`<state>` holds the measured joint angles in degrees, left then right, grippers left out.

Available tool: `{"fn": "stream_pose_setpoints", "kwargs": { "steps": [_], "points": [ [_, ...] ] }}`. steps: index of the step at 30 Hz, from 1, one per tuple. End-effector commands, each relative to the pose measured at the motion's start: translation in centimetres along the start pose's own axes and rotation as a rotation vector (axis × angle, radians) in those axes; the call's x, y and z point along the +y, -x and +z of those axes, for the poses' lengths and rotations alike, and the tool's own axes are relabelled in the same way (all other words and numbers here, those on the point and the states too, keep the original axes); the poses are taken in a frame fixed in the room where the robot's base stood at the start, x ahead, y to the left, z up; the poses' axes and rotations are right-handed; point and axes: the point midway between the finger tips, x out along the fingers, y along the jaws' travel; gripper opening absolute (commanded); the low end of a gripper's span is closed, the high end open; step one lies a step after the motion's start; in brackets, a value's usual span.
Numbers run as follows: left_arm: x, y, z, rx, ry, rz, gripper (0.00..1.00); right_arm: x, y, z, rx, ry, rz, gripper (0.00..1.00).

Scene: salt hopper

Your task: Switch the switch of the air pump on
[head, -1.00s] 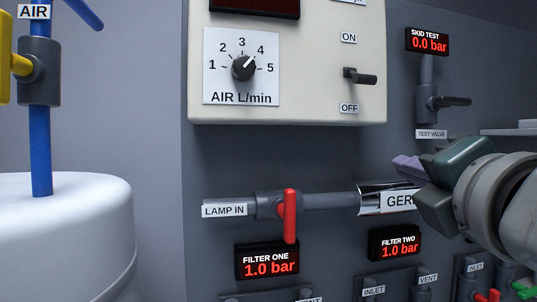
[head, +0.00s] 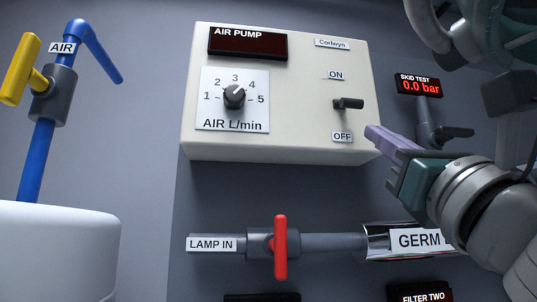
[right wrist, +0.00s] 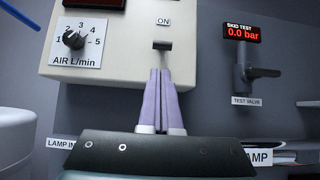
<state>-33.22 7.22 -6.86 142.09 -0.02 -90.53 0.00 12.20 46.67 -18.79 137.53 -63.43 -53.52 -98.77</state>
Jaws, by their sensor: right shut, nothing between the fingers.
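The air pump (head: 300,60) is a cream box on the grey wall with a dark, blank display. Its black toggle switch (head: 348,104) sits between the ON label above and the OFF label below, and its lever sticks out toward the right in the head view. My right gripper (head: 374,132) has purple fingers, shut and empty, just below and right of the switch. In the right wrist view the closed fingertips (right wrist: 161,74) point at the box just below the switch (right wrist: 162,45). I cannot tell whether they touch it. My left gripper is not in view.
A dial (head: 235,96) marked AIR L/min is left of the switch. Below the box runs a pipe with a red valve handle (head: 280,246). The test valve (head: 440,134) is to the right. A white tank (head: 60,250) and a yellow AIR valve handle (head: 22,70) are at left.

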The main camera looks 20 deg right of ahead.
Motion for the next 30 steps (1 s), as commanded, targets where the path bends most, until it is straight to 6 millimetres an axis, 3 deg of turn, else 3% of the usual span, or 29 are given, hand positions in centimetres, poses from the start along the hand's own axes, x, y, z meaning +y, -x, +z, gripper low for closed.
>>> {"fn": "stream_pose_setpoints", "kwargs": {
  "steps": [16,21,30],
  "points": [
    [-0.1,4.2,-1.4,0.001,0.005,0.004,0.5,-0.1,-8.7,0.2,0.0,-0.001,-0.003,0.0],
    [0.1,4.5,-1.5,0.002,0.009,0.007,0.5,0.0,-9.7,0.1,0.0,-0.003,-0.001,0.0],
    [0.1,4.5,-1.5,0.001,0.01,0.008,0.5,0.0,-9.8,0.0,0.001,-0.002,-0.001,0.0]
  ]
}}
